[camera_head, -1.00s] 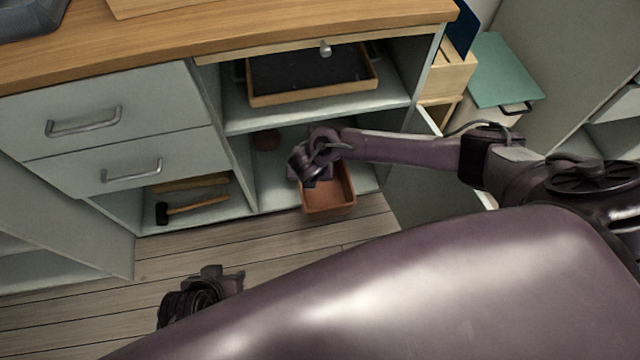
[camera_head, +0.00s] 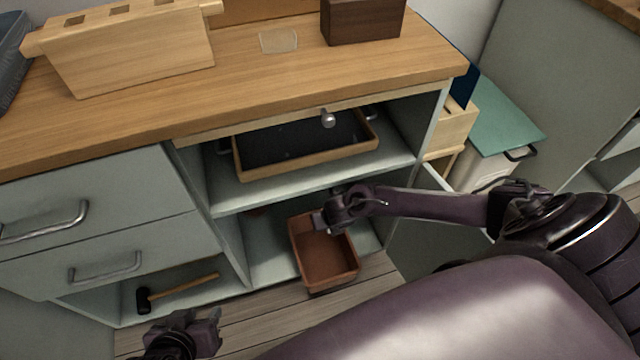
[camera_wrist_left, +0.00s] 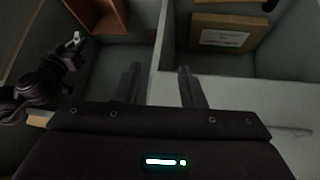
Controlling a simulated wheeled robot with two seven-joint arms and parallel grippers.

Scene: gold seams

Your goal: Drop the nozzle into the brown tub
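The brown tub (camera_head: 325,262) stands open at the front of the cabinet's lower right compartment. Its inside looks empty where visible; its wall also shows in the left wrist view (camera_wrist_left: 112,12). My right gripper (camera_head: 325,222) is at the tub's back rim; whether it grips anything is unclear. A small pale piece shows at its tip in the left wrist view (camera_wrist_left: 75,40), too small to identify. My left gripper (camera_head: 208,328) is low in front of the cabinet. Its fingers (camera_wrist_left: 160,85) are apart with nothing between them. I cannot make out the nozzle.
A hammer (camera_head: 178,291) lies in the lower left compartment. A black-lined tray (camera_head: 305,158) is on the shelf above the tub. Drawers (camera_head: 105,267) are shut at left. A slotted wooden block (camera_head: 130,55) and dark box (camera_head: 362,20) stand on the countertop (camera_head: 250,75).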

